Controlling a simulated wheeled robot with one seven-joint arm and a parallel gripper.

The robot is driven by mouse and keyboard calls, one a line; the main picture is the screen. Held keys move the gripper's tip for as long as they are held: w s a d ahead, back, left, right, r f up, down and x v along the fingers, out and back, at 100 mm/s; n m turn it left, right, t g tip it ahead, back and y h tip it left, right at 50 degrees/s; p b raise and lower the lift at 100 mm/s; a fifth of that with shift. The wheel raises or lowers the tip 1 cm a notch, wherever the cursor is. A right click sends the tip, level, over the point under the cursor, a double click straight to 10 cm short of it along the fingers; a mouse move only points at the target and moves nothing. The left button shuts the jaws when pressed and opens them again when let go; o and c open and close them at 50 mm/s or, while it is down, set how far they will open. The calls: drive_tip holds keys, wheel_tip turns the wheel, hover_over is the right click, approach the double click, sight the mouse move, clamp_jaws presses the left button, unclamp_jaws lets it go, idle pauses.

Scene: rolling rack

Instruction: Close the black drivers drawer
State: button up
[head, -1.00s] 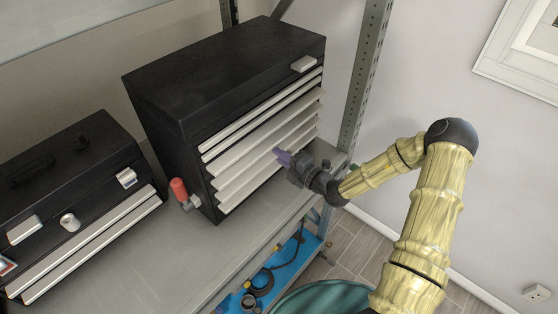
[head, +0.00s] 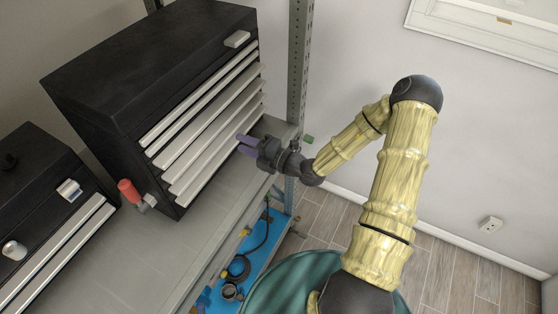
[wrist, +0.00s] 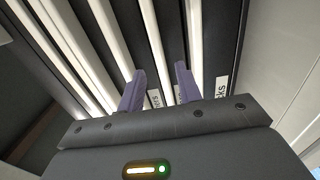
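The black tool chest (head: 150,60) stands on the shelf in the head view, with several pale-edged drawers on its front. One middle drawer (head: 208,122) seems to stick out further than the upper ones; I cannot read which one is the drivers drawer. My gripper (head: 243,143) is in front of the chest's right side, at the height of the lower drawers, its purple fingers pointing at them. In the wrist view my gripper (wrist: 160,72) has its two fingers apart with nothing between them, close to the drawer fronts (wrist: 152,45). Contact is unclear. Labels there are partly hidden.
A second black toolbox (head: 45,190) stands at the left on the shelf. A red-handled item (head: 129,190) lies beside the chest. A rack post (head: 299,65) rises right of the chest. Hoses on a blue surface (head: 255,245) are below.

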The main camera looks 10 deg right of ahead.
drive_tip(key=b+v, duration=0.3)
drive_tip(key=v, duration=0.9)
drive_tip(key=s+a+f+n+g+h, duration=0.25)
drive_tip(key=s+n+g, duration=0.45)
drive_tip(key=n, duration=0.5)
drive_tip(key=s+a+f+n+g+h, duration=0.15)
drive_tip(key=s+a+n+g, duration=0.25)
drive_tip(key=s+n+g, duration=0.55)
drive_tip(key=w+d+r+n+t+h, duration=0.2)
drive_tip(key=d+r+n+t+h, duration=0.1)
drive_tip(key=n, duration=0.8)
drive_tip(key=w+d+r+n+t+h, duration=0.3)
drive_tip(key=d+r+n+t+h, duration=0.1)
drive_tip(key=n, duration=0.8)
drive_tip(key=shift+w+d+r+h, duration=0.15)
drive_tip(key=shift+d+r+h, duration=0.25)
drive_tip(key=shift+h, duration=0.8)
